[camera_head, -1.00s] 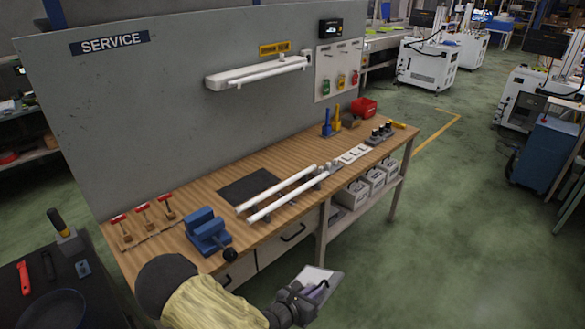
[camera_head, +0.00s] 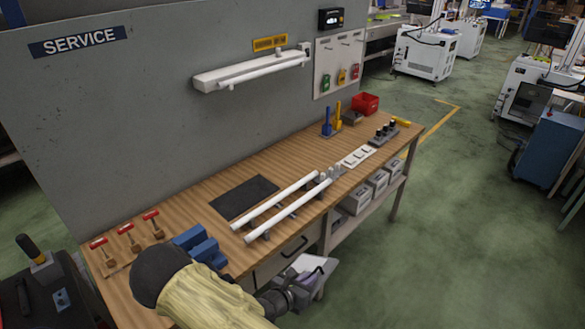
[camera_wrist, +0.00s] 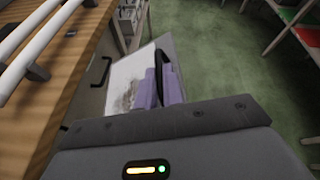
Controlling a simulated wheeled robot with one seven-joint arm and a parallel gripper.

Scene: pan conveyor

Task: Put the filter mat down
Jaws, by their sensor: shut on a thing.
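The filter mat (camera_wrist: 127,78) is a flat pale panel with a grey smudge, seen in the wrist view. My gripper (camera_wrist: 162,85) is shut on it, with purple finger pads at its right edge. In the head view the filter mat (camera_head: 306,267) shows as a light, tilted sheet at my gripper (camera_head: 292,292). It is held in front of the bench's drawers, clear of the benchtop. Part of it is hidden behind the fingers.
The wooden workbench (camera_head: 190,225) carries a dark flat rectangle (camera_head: 244,197), two white tubes (camera_head: 288,212) on supports, a blue vise (camera_head: 200,245) and red-handled clamps (camera_head: 125,228). Grey boxes (camera_head: 357,197) stand on the lower shelf. Green floor is open at right.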

